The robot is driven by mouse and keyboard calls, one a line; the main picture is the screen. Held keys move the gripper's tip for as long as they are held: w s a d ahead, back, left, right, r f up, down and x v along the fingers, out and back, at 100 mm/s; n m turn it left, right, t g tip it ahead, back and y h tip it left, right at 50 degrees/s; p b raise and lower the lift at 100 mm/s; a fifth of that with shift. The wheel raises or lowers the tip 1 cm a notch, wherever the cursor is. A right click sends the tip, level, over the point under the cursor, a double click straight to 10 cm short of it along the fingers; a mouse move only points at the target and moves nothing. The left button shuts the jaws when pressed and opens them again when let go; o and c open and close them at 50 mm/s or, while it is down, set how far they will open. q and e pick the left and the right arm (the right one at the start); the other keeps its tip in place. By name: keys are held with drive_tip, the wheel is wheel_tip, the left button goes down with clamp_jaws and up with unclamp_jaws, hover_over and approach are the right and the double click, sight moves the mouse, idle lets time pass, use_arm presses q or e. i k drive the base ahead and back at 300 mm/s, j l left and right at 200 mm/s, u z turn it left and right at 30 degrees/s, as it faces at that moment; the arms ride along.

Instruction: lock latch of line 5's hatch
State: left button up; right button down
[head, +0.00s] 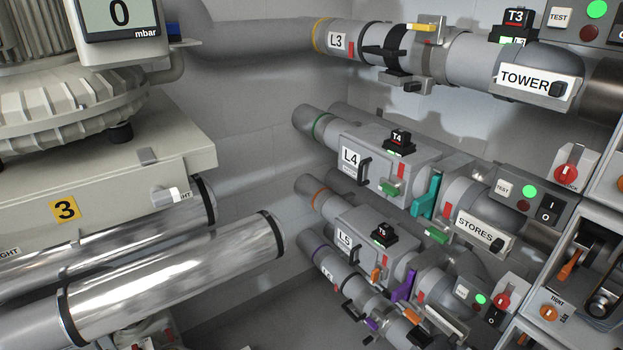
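Line 5 runs diagonally at the lower middle of the head view, with an orange ring near its far end. Its grey hatch box (368,232) carries the white L5 label (345,239) and a black T5 tag (383,235). A black handle (353,255) is on its front. A small orange latch (376,273) sits at the box's lower edge, near a red mark. I cannot tell whether this latch is locked. A purple lever (405,287) stands just right of the box. Neither gripper is in view.
Line 4's hatch box (375,150), with a green latch and teal lever, is above line 5. Line 6 (350,287) runs close below it. Line 3 (375,45) is at the top. Polished tubes (180,270) and machine 3 fill the left. Control panels are at right.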

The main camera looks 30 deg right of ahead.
sight(376, 275)
drive_tip(key=l+z, duration=0.1)
drive_tip(key=z, duration=1.15)
drive_tip(key=k+l, duration=0.05)
